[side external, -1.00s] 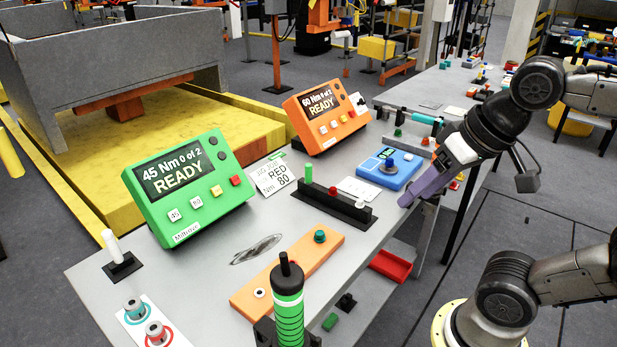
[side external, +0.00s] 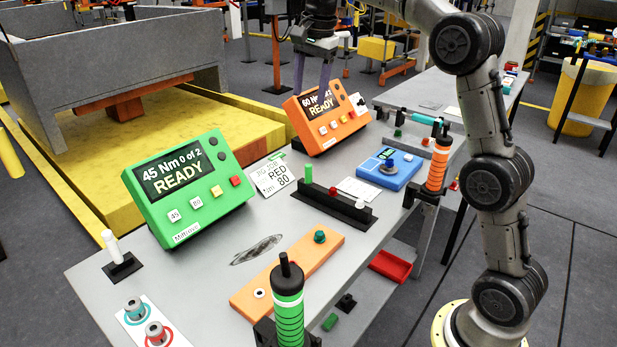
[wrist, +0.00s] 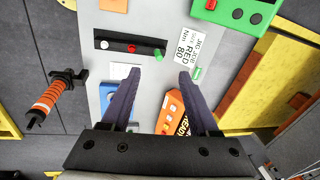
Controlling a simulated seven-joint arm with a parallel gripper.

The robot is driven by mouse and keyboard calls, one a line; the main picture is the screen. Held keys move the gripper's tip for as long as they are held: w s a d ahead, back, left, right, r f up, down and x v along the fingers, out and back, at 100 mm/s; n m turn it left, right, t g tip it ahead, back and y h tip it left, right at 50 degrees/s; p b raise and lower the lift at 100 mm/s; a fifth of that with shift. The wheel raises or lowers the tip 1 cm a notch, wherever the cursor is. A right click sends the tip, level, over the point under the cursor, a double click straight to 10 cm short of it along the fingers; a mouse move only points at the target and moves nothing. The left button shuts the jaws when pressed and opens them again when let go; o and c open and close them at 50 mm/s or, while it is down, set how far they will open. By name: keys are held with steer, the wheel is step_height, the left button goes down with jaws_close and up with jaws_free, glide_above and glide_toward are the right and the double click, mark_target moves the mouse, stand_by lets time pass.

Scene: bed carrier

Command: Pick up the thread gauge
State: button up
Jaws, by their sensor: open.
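No part is clearly marked as the thread gauge. Likely candidates are the pegs in the black rack (side external: 335,206): a tall green peg (side external: 308,174), a short red one (side external: 333,191) and a white one (side external: 359,204). A separate white peg (side external: 109,239) stands in a black base at the left. My gripper (side external: 311,78) is high, behind the orange controller, its lower fingers partly hidden. In the wrist view my gripper (wrist: 159,73) is open and empty. The rack (wrist: 118,41) and its green peg (wrist: 160,54) appear ahead of the fingertips.
The orange controller (side external: 325,116) and green controller (side external: 187,186) stand at the table's back. A blue device (side external: 390,168) and an orange-banded tool (side external: 438,166) are at the right. A green-banded tool (side external: 287,300) stands in front.

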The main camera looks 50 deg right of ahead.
steer(key=w+d+f+m+g, duration=0.1)
steer(key=w+d+f, duration=0.45)
steer(key=f, duration=0.35)
steer(key=g, duration=0.1)
glide_toward(308, 165)
steer(key=shift+w+d+f, duration=0.1)
steer(key=shift+w+d, duration=0.05)
steer(key=shift+d, duration=0.35)
step_height(308, 165, down, 7)
steer(key=shift+a+r, duration=0.1)
steer(key=shift+a+f, duration=0.2)
steer(key=shift+f, duration=2.7)
jaws_close()
